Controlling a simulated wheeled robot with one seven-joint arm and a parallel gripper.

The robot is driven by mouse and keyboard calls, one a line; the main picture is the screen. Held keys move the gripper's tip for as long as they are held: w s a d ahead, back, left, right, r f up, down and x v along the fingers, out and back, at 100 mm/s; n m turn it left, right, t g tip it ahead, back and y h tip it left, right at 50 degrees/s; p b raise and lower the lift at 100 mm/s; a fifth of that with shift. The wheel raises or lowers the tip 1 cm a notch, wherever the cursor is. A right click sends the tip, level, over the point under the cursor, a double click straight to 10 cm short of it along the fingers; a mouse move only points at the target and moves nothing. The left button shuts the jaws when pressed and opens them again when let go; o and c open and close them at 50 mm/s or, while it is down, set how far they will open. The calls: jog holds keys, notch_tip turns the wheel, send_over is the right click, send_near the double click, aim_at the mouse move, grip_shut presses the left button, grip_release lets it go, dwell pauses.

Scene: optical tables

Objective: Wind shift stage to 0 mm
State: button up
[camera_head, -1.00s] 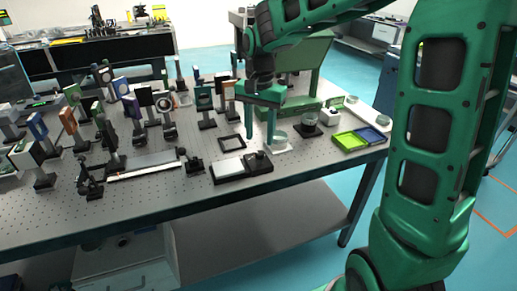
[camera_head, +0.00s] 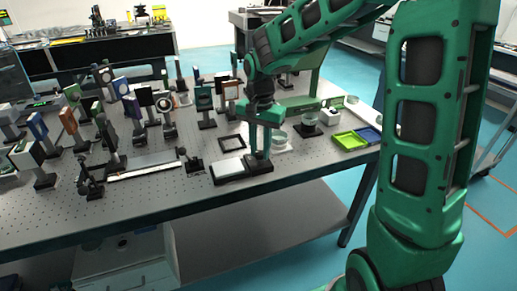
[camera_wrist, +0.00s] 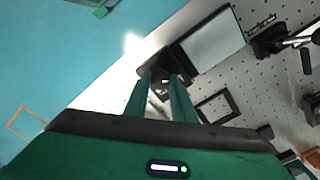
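The stage (camera_head: 229,168) is a low black base with a pale plate, near the front edge of the optical table. It also shows in the wrist view (camera_wrist: 213,42). A dark knob (camera_wrist: 160,88) sits at its right end in the head view. My gripper (camera_head: 260,156) points down over that end, and its arm hides most of the knob. In the wrist view my gripper (camera_wrist: 161,76) has its two green fingers apart, one on each side of the knob. I cannot tell whether they touch it. No scale reading is legible.
A black square frame (camera_head: 232,143) lies just behind the stage. A small post mount (camera_head: 193,163) stands to its left, beside a long rail (camera_head: 145,171). Glass dishes (camera_head: 279,139) and green and blue trays (camera_head: 350,140) lie to the right. Many optics stand at the left.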

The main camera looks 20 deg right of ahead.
jog(key=shift+w+n, duration=0.1)
jog(key=shift+n, duration=0.2)
jog(key=n, duration=0.2)
jog(key=shift+a+r+n, duration=0.1)
jog(key=shift+n, duration=0.3)
jog(key=n, duration=0.3)
jog(key=shift+n, duration=0.3)
jog(key=n, duration=0.3)
jog(key=shift+w, duration=0.1)
jog(key=shift+n, duration=2)
jog(key=o, duration=0.9)
jog(key=shift+o, duration=0.8)
